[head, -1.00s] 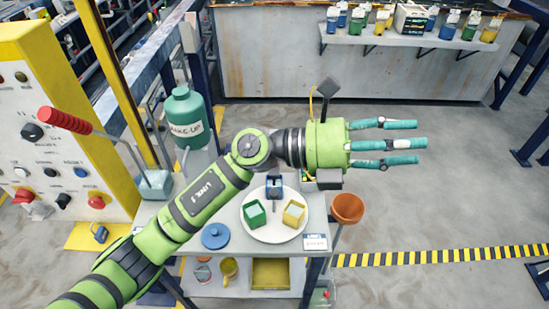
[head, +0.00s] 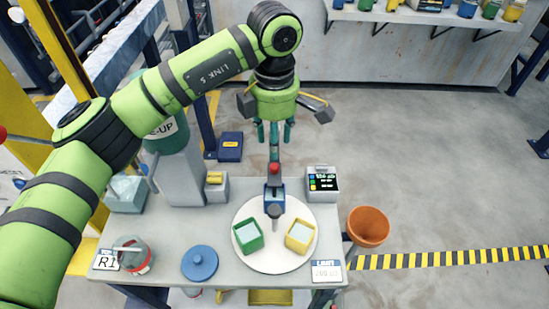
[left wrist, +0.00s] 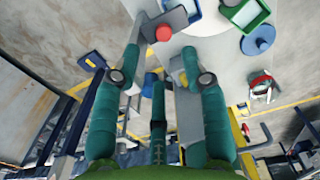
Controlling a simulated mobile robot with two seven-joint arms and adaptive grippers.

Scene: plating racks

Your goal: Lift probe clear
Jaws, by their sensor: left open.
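A probe (head: 274,193) with a blue body, red knob and dark pointed lower tip stands at the back of the round white plate (head: 277,263). Its red knob (left wrist: 163,33) and grey body also show in the left wrist view, between the fingers. My left gripper (head: 274,140) has teal fingers, spread open and pointing down at the probe's knob. In the left wrist view the open fingers (left wrist: 160,58) reach towards the knob with no clear contact. Whether the probe's tip touches the plate is hard to tell. My right gripper is not in view.
A green cup (head: 247,237) and a yellow cup (head: 300,236) stand on the plate, close in front of the probe. A meter (head: 323,183) stands right of it. A green tank (head: 167,142) stands left.

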